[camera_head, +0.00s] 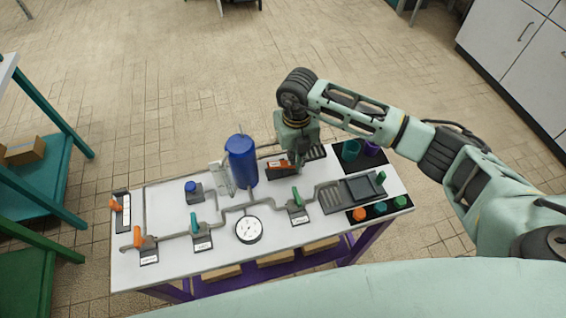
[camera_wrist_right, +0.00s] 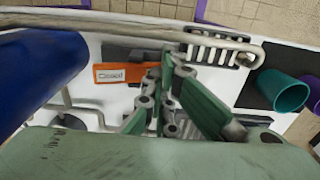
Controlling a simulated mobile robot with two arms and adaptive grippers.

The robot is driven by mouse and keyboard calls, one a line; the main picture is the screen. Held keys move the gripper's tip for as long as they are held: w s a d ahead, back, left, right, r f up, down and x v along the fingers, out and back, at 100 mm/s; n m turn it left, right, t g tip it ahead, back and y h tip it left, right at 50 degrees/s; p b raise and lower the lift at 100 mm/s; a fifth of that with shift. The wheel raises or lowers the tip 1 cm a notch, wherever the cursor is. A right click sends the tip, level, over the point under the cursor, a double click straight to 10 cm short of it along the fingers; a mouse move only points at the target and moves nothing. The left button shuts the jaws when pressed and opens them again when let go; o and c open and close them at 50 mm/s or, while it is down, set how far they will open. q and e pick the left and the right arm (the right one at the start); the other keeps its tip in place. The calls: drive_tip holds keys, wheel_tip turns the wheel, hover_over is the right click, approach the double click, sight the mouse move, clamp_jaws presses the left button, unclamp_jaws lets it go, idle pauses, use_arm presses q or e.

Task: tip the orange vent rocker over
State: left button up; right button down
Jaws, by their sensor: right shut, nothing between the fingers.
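The orange vent rocker (camera_head: 277,165) sits in a dark housing at the back of the white panel table, just right of the blue tank. In the right wrist view its orange face (camera_wrist_right: 118,73) shows a white label reading "Closed". My right gripper (camera_head: 298,166) points down at the rocker's right end. In the right wrist view its green fingers (camera_wrist_right: 165,68) are together and empty, close by the right end of the orange face. I cannot tell whether they touch it. My left gripper is not in view.
The tall blue tank (camera_head: 242,161) stands left of the rocker. A round gauge (camera_head: 249,229) and several coloured valve handles are nearer the front.

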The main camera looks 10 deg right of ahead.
wheel_tip(320, 180, up, 8)
drive_tip(key=p, duration=0.5)
drive_tip(key=shift+r, duration=0.2)
idle(0.7)
